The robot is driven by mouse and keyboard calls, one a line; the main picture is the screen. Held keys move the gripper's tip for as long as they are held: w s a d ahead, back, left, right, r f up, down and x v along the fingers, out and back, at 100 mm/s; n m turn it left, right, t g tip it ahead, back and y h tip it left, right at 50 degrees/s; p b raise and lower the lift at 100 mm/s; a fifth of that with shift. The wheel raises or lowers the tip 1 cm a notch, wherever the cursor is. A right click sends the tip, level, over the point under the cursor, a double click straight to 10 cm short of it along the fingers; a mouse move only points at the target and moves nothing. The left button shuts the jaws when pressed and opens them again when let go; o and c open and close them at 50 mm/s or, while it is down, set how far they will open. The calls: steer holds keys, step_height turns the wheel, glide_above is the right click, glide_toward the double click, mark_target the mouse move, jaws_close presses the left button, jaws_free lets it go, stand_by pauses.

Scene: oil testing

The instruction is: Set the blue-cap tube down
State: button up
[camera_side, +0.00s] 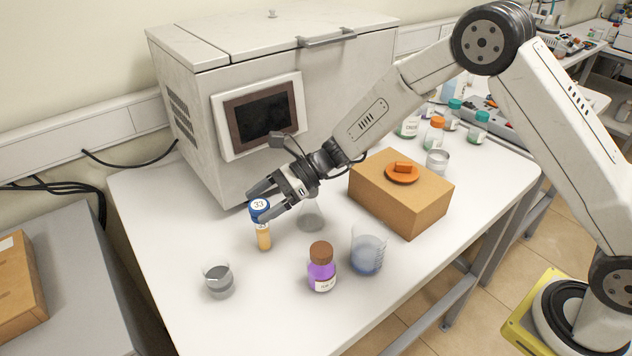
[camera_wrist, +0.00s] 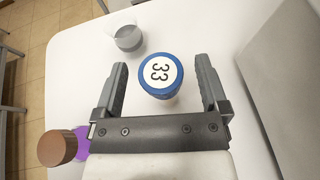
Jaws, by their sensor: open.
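The blue-cap tube (camera_side: 263,236) stands upright on the white table, with amber contents and a white "33" label on its cap. The blue cap also shows in the wrist view (camera_wrist: 160,77), between the two fingers and a little beyond the palm. My gripper (camera_side: 259,206) is open around the cap, with one finger on each side. In the wrist view a gap shows between the cap and each finger of my gripper (camera_wrist: 162,90). The side view does not show clearly whether the tube's base touches the table.
A grey-filled beaker (camera_side: 218,281) stands front left. A brown-capped purple bottle (camera_side: 321,270), a blue beaker (camera_side: 367,253) and a clear flask (camera_side: 311,213) stand to the right. A brown box (camera_side: 400,195) with an orange dish is farther right. A large white machine (camera_side: 185,60) stands behind.

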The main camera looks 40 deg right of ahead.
steer(key=v, duration=0.9)
